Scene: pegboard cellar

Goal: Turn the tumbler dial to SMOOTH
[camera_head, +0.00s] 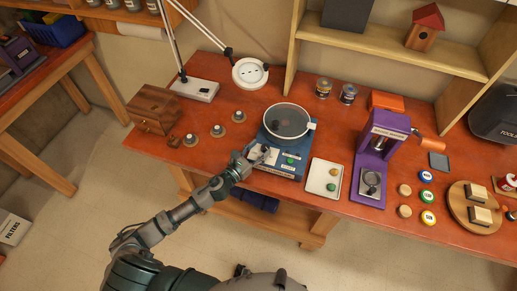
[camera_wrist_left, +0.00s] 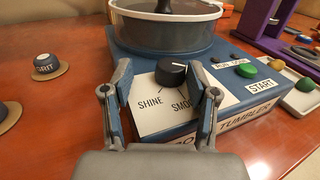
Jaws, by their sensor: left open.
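The tumbler (camera_head: 285,122) is a blue base with a clear-walled round drum on top, on the red-brown bench; its base also shows in the left wrist view (camera_wrist_left: 210,50). Its black dial (camera_wrist_left: 172,73) stands on a white plate (camera_wrist_left: 158,117) marked SHINE at left and SMOOTH at right, the latter partly covered by a finger. I cannot tell for sure where the dial points. My left gripper (camera_wrist_left: 163,88) is open, one finger on each side of the dial and nearer to me; I see no contact. In the head view the gripper (camera_head: 248,160) hides most of the dial.
A green START button (camera_wrist_left: 246,70) is right of the dial. A white tray (camera_head: 313,188) with small round pieces and a purple press (camera_head: 378,158) stand further right. Small grit pots (camera_head: 217,130) and a wooden box (camera_head: 157,107) stand left. A lamp (camera_head: 250,72) stands behind.

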